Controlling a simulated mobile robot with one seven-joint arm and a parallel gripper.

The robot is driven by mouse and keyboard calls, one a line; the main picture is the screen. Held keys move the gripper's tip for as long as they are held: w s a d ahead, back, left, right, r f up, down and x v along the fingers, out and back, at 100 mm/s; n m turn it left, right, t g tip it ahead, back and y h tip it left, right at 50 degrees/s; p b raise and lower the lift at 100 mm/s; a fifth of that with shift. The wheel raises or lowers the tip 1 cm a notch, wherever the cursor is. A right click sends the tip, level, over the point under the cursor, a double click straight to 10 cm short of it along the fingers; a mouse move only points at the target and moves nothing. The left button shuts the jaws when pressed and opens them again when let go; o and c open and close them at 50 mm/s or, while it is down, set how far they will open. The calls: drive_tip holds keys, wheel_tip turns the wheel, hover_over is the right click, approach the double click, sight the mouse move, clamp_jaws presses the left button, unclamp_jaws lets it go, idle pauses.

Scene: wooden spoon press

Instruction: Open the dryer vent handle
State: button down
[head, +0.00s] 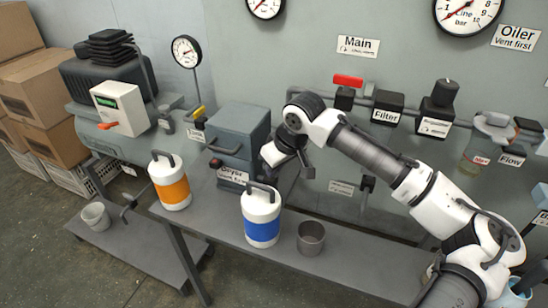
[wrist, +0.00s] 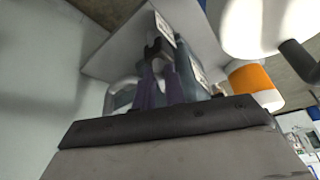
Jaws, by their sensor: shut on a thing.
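The dryer (head: 238,138) is a dark grey box on the bench, with a white "Dryer" label (head: 231,175) low on its front. A black bar handle (head: 226,148) and a small red knob (head: 215,163) show on its front. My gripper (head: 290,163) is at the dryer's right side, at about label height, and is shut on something. The hold is hidden by my wrist in the head view. In the wrist view, the gripper's fingers (wrist: 160,84) show dark and purplish, close to labelled grey surfaces. I cannot make out the vent handle itself clearly; it is probably between the fingers.
A blue-banded canister (head: 262,217) stands just in front of my gripper, and an orange-banded one (head: 170,182) stands to the left. A grey cup (head: 311,237) is on the bench (head: 350,262). Filter (head: 386,105) and other labelled wall fittings sit behind my arm.

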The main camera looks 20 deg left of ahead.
drive_tip(key=n+g+p, duration=0.1)
drive_tip(key=n, duration=0.1)
drive_tip(key=n+g+p, duration=0.1)
drive_tip(key=n+p, duration=0.1)
drive_tip(key=n, duration=0.1)
drive_tip(key=shift+w+d, duration=0.1)
drive_tip(key=shift+w, duration=0.3)
idle(0.4)
drive_tip(key=c, duration=1.5)
unclamp_jaws()
drive_tip(key=shift+o, duration=0.2)
drive_tip(key=shift+r, duration=0.1)
drive_tip(key=b+v, duration=0.1)
drive_tip(key=v, duration=1.2)
drive_tip(key=shift+d+r, duration=0.25)
drive_tip(key=shift+d, duration=0.25)
